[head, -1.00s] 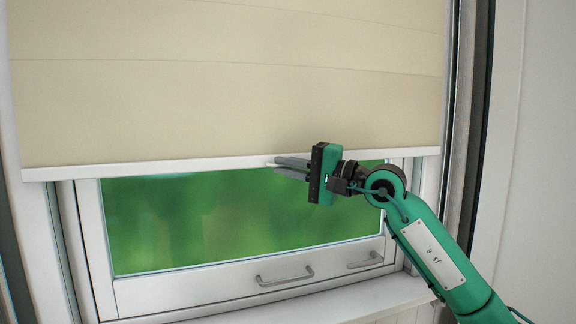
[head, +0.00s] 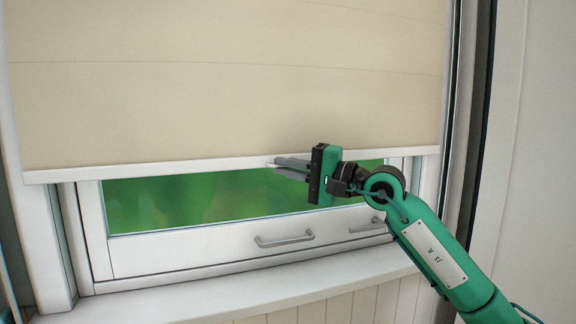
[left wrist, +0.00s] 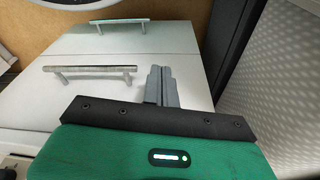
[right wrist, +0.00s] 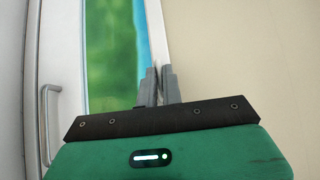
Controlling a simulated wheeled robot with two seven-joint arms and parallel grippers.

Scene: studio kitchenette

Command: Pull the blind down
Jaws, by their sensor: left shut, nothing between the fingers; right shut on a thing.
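The cream blind (head: 230,95) hangs over the upper part of the window in the head view, with a white bottom bar (head: 150,172) along its lower edge. My right gripper (head: 275,165) is shut on that bottom bar, right of its middle. In the right wrist view the bar (right wrist: 157,40) runs up from between the fingers (right wrist: 159,85), with the blind (right wrist: 240,50) to its right. My left gripper (left wrist: 158,85) is shut and empty in the left wrist view, away from the blind; it is outside the head view.
Below the bar, a strip of green pane (head: 200,203) shows in the white window frame, with metal handles (head: 285,240) on the lower rail. The sill (head: 240,293) is bare. In the left wrist view, white fronts with bar handles (left wrist: 90,69) lie beyond the gripper.

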